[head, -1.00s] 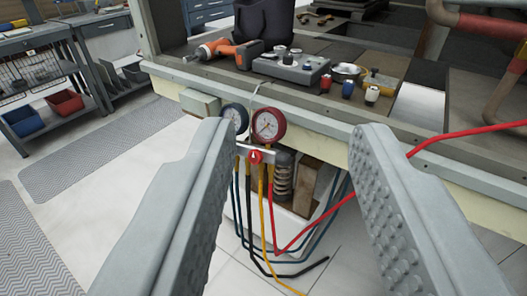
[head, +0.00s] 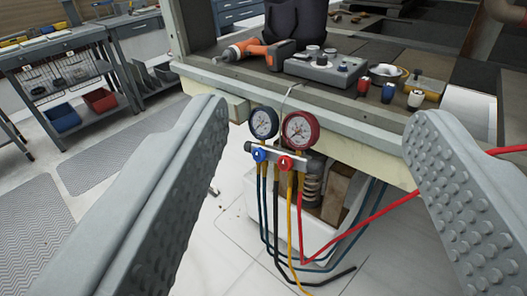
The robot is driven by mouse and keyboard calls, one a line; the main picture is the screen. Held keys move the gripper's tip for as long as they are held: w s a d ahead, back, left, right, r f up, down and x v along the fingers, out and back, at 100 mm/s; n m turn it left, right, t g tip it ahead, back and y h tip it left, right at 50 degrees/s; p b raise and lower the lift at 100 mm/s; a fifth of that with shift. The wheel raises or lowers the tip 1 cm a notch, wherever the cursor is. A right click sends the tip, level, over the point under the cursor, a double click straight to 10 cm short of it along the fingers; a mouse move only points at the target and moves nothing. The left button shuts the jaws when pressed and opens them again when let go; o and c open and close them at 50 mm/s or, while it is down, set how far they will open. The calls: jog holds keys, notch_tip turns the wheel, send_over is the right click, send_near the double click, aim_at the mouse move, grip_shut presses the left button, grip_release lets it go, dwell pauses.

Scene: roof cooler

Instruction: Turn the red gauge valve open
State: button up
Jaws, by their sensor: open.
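The red gauge valve (head: 285,162) is a small red knob with a white mark, on the front of a grey manifold bar (head: 301,165). A red-rimmed gauge (head: 300,130) sits above it. A blue knob (head: 260,155) and a blue-rimmed gauge (head: 263,123) are beside them on the left. The gauge set hangs at the front edge of the roof panel. My gripper (head: 315,122) is open and empty, its two fingers wide apart on either side of the gauges. The fingers touch neither gauge nor knob.
Yellow, black, blue and red hoses (head: 290,240) hang below the manifold, and a red hose runs right behind the right finger. A white bin (head: 262,205) stands under the panel. An orange drill (head: 252,50) and a grey box (head: 326,68) lie on top.

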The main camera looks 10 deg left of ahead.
jog(key=w+a+f+m+h, duration=0.2)
jog(key=w+a+f, duration=0.35)
jog(key=w, duration=0.45)
jog(key=w+a+f+m+h, duration=0.15)
jog(key=w+a+f, duration=0.25)
jog(key=w+f, duration=0.5)
jog(key=m+g+h, duration=0.3)
jog(key=g+h, duration=0.1)
jog(key=h, duration=0.5)
send_near(282, 166)
jog(key=shift+y, duration=0.25)
jog(key=x, duration=0.8)
jog(key=shift+d+r, duration=0.2)
jog(key=shift+d, duration=0.05)
jog(key=c, duration=1)
